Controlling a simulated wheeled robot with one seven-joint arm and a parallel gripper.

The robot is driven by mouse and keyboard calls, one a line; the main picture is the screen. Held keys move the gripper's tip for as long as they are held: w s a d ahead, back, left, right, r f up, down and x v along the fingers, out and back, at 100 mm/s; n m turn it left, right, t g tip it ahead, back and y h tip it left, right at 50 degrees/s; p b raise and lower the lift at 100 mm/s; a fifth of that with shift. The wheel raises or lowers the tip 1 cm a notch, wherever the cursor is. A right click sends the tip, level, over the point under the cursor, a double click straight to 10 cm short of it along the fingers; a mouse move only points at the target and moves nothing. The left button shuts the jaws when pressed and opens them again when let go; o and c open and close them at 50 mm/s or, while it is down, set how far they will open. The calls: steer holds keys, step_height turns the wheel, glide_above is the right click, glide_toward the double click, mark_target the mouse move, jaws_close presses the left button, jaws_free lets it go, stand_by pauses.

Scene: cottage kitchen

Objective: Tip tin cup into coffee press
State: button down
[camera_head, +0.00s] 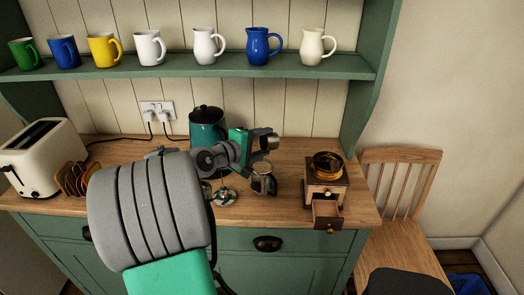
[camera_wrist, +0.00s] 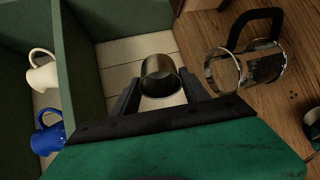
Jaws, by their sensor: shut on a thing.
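My gripper (camera_head: 258,141) is shut on the small metal tin cup (camera_head: 271,142), above the counter. In the wrist view the tin cup (camera_wrist: 160,80) sits between both fingers; I cannot tell what is in it or its exact tilt. The coffee press (camera_head: 264,182) stands on the counter below and close to the cup in the head view. In the wrist view the glass coffee press (camera_wrist: 240,68) with its black handle is to the right of the cup, apart from it. Its top looks open. A metal plunger lid (camera_head: 223,195) lies left of the press.
A wooden coffee grinder (camera_head: 327,190) with its drawer out stands to the right. A teal kettle (camera_head: 206,122) stands behind my arm. A toaster (camera_head: 40,157) and toast rack (camera_head: 76,178) are at left. Mugs line the shelf (camera_head: 200,67) above. Small dark specks lie near the press.

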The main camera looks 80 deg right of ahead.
steer(key=p, duration=0.2)
steer(key=r+y+p, duration=0.1)
steer(key=shift+s+d+m+t+p, duration=0.15)
steer(key=shift+s+m+t+p, duration=0.15)
steer(key=shift+t+p, duration=0.1)
steer(key=t+y+p, duration=0.1)
steer(key=p, duration=0.1)
steer(key=m+y+p, duration=0.1)
steer(key=p, duration=0.2)
steer(key=shift+s+d+t+y, duration=0.3)
steer(key=shift+s+t, duration=0.05)
steer(key=shift+t, duration=0.05)
steer(key=r+t+p, duration=0.1)
steer(key=p, duration=0.2)
steer(key=shift+s+d+y, duration=0.15)
steer(key=shift+y, duration=0.25)
steer(key=s+d+f+m+t+y+p, duration=0.1)
steer(key=s+d+f+m+t+y, duration=0.1)
steer(key=s+d+f+t+y, duration=0.3)
steer(key=shift+s+d+f+m+t+y, duration=0.2)
steer(key=shift+s+f+m+t+y, duration=0.3)
steer(key=shift+f, duration=0.3)
